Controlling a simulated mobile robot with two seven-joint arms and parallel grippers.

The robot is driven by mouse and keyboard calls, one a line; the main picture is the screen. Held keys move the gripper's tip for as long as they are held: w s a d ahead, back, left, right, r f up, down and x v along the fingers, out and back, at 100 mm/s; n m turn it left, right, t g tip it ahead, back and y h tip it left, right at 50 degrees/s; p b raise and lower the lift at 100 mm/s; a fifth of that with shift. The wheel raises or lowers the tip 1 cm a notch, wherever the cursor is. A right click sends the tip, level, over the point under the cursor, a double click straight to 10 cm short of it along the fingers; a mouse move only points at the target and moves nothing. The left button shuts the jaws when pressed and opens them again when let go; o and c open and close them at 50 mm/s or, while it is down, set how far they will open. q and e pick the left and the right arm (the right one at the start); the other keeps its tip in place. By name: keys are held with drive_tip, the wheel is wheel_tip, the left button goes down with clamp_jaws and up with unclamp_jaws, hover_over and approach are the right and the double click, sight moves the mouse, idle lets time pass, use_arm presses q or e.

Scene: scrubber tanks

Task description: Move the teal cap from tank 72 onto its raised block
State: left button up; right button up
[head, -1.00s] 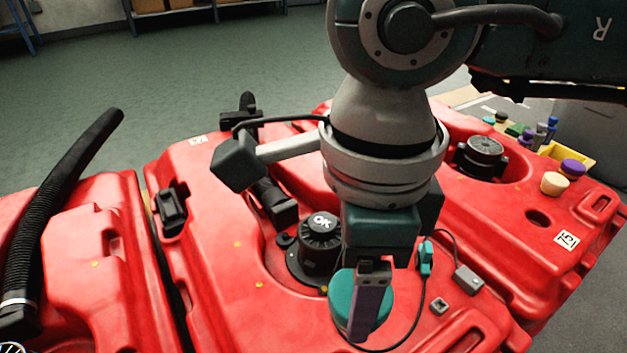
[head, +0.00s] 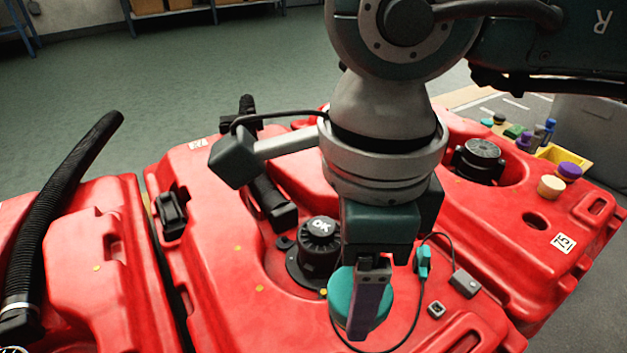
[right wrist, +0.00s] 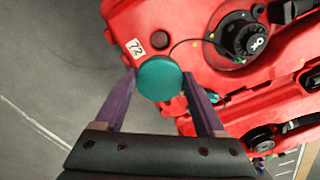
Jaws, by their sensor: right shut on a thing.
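The teal cap (head: 343,292) is low in the middle of the head view, partly hidden by my gripper. My right gripper (head: 366,310) points down with its fingers shut on the cap. In the right wrist view the round teal cap (right wrist: 160,78) sits between the two purple fingers. Tank 72 (right wrist: 215,60) is red, with its number label (right wrist: 135,47) beside the cap. I cannot tell whether the cap touches the tank. I cannot make out the raised block for certain. My left gripper is not in view.
A black OK cap (head: 320,240) stands close beside the teal cap. A thin cable runs around to a teal clip (head: 423,262) and a grey box (head: 466,282). Tank 75 (head: 565,243) is to the right. A black hose (head: 65,200) rises at left. Several small caps surround a yellow tray (head: 580,155).

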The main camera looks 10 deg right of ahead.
drive_tip(key=shift+r+p, duration=2.05)
drive_tip(key=shift+r, duration=0.5)
drive_tip(key=shift+f, duration=0.1)
